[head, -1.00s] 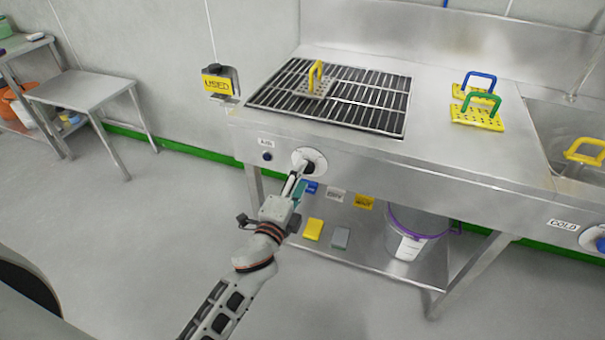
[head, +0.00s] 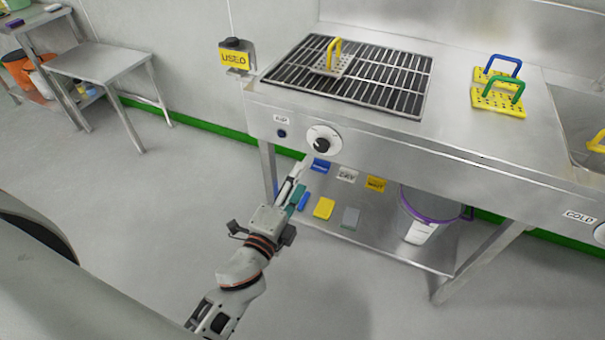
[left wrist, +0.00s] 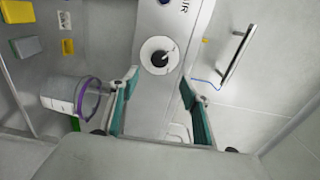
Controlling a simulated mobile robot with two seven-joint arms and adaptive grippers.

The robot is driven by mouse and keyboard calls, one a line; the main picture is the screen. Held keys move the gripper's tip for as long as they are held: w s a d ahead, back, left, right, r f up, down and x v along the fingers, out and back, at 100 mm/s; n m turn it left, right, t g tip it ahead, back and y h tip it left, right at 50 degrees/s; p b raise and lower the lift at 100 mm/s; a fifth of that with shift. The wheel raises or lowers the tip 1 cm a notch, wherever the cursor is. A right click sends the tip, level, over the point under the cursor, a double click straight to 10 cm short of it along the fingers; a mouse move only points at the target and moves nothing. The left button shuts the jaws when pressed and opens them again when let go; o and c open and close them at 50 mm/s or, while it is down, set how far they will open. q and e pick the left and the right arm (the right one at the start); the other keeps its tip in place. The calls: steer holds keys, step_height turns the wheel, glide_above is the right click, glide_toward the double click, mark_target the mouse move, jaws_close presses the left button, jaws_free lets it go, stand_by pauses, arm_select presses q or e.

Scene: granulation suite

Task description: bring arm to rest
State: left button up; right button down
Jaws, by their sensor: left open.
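My left gripper (head: 293,184) is in front of the sink bench, a little below the air knob. In the left wrist view my left gripper (left wrist: 158,100) has its two teal-lined fingers apart, with nothing between them. The air knob (head: 322,143) is a black knob on a round white dial on the bench's front panel. The knob also shows in the left wrist view (left wrist: 160,58), beyond the fingertips and apart from them. My right gripper is in neither view.
The steel bench carries a black grate (head: 390,85) with a yellow-handled plate (head: 333,62). The lower shelf (head: 385,247) holds a yellow block (head: 324,208), a grey block (head: 350,218) and a purple-rimmed bucket (head: 428,222). A steel table (head: 100,62) stands at left. Open floor lies between.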

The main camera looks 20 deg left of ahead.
arm_select(q)
steer(key=s+f+n+g+h+p, duration=0.2)
steer(key=s+f+n+g+p, duration=0.3)
steer(key=s+f+n, duration=0.8)
steer(key=s+f+g, duration=0.2)
steer(key=s+f, duration=0.1)
steer(key=s, duration=0.3)
steer(key=shift+s+f+n, duration=0.15)
steer(key=shift+s+n, duration=0.1)
steer(key=shift+n, duration=0.15)
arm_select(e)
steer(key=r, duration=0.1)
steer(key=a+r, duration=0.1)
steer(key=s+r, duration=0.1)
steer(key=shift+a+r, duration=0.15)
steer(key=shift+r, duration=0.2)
